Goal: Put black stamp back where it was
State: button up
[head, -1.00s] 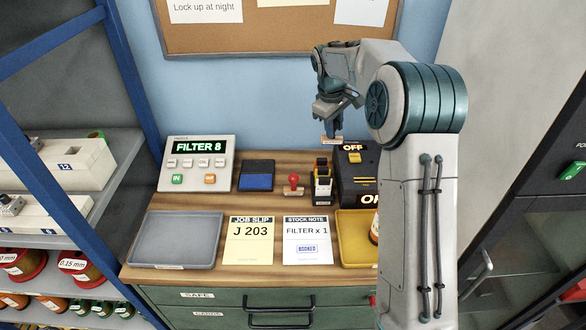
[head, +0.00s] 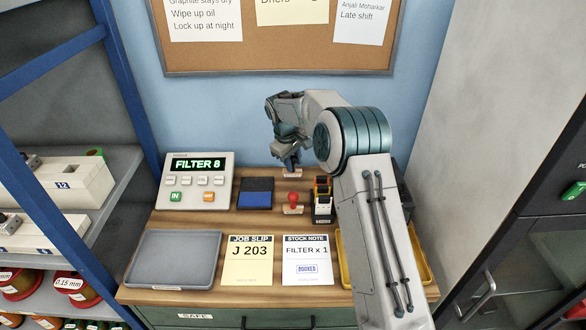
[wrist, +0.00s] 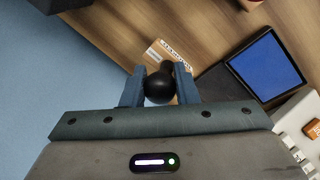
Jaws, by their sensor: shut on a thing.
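The black stamp (wrist: 160,84) has a round black knob and a wooden base, and its knob is between the fingers of my gripper (wrist: 160,88) in the wrist view. In the head view my gripper (head: 291,163) is shut on it above the back of the bench, and the stamp's wooden base (head: 292,173) hangs below the fingers. A red-handled stamp (head: 293,203) stands on the bench in front of and below it. The blue ink pad (head: 255,201) lies to the left, and also shows in the wrist view (wrist: 266,64).
A dark block stamper (head: 322,205) stands right of the red stamp. The device reading FILTER 8 (head: 197,183) is at the left. A grey tray (head: 173,276), job slip (head: 248,274) and stock note (head: 307,272) lie in front. My arm covers much of the yellow tray (head: 419,262).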

jog(key=shift+s+a+p+x, duration=0.1)
jog(key=shift+p+x, duration=0.05)
jog(key=shift+x, duration=0.55)
jog(key=shift+s+a+p+x, duration=0.1)
jog(key=shift+p+x, duration=0.1)
jog(key=shift+x, duration=0.5)
jog(key=shift+s+a+p+x, duration=0.1)
jog(key=shift+a+p+x, duration=0.05)
jog(key=shift+x, duration=0.55)
jog(key=o, duration=0.8)
jog(key=shift+f, duration=0.1)
